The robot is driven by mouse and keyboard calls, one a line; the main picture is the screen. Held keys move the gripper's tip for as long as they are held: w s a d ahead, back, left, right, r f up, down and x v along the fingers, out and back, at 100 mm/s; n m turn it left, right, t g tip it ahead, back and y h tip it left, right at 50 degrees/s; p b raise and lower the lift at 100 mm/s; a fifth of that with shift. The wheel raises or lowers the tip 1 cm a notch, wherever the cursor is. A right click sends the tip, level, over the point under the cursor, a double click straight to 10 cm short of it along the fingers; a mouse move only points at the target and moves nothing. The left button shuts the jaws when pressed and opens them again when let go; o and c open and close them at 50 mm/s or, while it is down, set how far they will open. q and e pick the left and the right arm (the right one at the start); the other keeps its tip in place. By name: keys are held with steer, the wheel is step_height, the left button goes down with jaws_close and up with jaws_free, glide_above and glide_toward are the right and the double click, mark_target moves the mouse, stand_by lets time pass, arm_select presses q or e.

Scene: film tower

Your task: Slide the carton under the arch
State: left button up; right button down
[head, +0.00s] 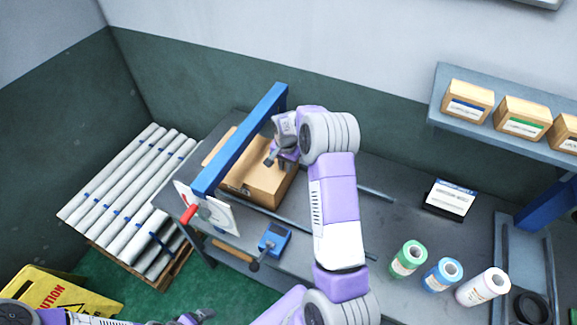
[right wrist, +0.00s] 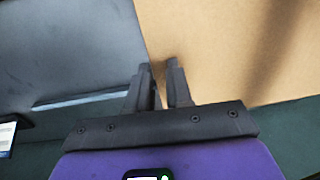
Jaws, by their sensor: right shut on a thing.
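The brown carton (head: 262,183) lies on the grey bench, against the right side of the blue arch (head: 243,137), whose beam hides part of it. A brown strip (head: 218,148) shows left of the beam; I cannot tell whether it belongs to the carton. My right gripper (head: 275,158) is at the carton's right rear side. In the right wrist view, its fingers (right wrist: 160,85) are close together at the carton's edge (right wrist: 225,50), shut on it. My left gripper (head: 195,317) shows only partly at the bottom edge; its jaws are unclear.
A white panel with a red handle (head: 189,213) stands at the arch's front. A blue device (head: 273,240) sits at the bench's front edge. White rolls (head: 125,185) lie left on a pallet. Green, blue and white rolls (head: 408,259) and a label box (head: 449,199) stand right.

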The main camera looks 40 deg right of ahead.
mark_target(284, 174)
steer(key=c, duration=0.9)
jaws_free()
steer(key=f, duration=0.1)
steer(key=s+a+f, duration=0.1)
steer(key=shift+s+a+f+g, duration=0.2)
steer(key=shift+a+f+g, duration=0.1)
steer(key=shift+f, duration=0.05)
steer(key=shift+c, duration=0.2)
steer(key=shift+r, duration=0.1)
steer(key=r, duration=0.1)
steer(key=w+r, duration=0.1)
steer(key=r, duration=0.2)
steer(key=shift+w+d+r, duration=0.25)
steer(key=shift+d+r, duration=0.05)
steer(key=shift+d, duration=0.1)
steer(key=r, duration=0.2)
steer(key=s+r, duration=0.1)
steer(key=r, duration=0.1)
steer(key=shift+d+r, duration=0.15)
steer(key=shift+r, duration=0.15)
steer(key=shift+w+d+r, duration=0.15)
steer(key=shift+r, duration=0.25)
